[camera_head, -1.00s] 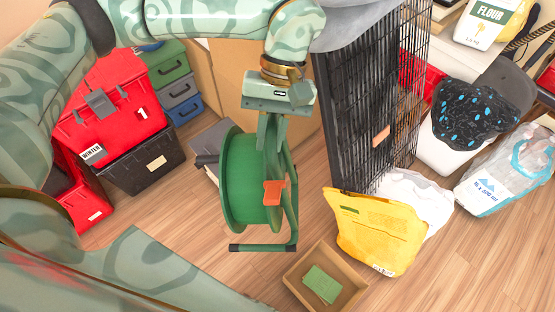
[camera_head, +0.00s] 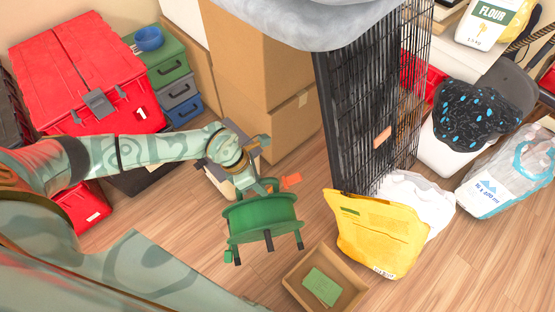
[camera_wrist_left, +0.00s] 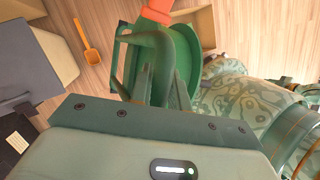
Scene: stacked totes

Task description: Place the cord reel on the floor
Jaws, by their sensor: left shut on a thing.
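The green cord reel (camera_head: 262,218) with an orange handle (camera_head: 290,180) is in the middle of the head view. My left gripper (camera_head: 266,187) is shut on the reel's frame. The reel is turned, with its drum facing down and toward the camera and its dark feet showing below. I cannot tell whether it touches the wooden floor (camera_head: 230,278). In the left wrist view the reel (camera_wrist_left: 180,65) fills the upper middle, right in front of the gripper (camera_wrist_left: 155,95). My right gripper does not show.
A cardboard box (camera_head: 298,292) with a green item lies just below the reel. A yellow bag (camera_head: 375,230) and a black wire crate (camera_head: 350,130) stand to the right. Red totes (camera_head: 80,75) stand at left. In the wrist view an orange scoop (camera_wrist_left: 87,45) lies on the floor.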

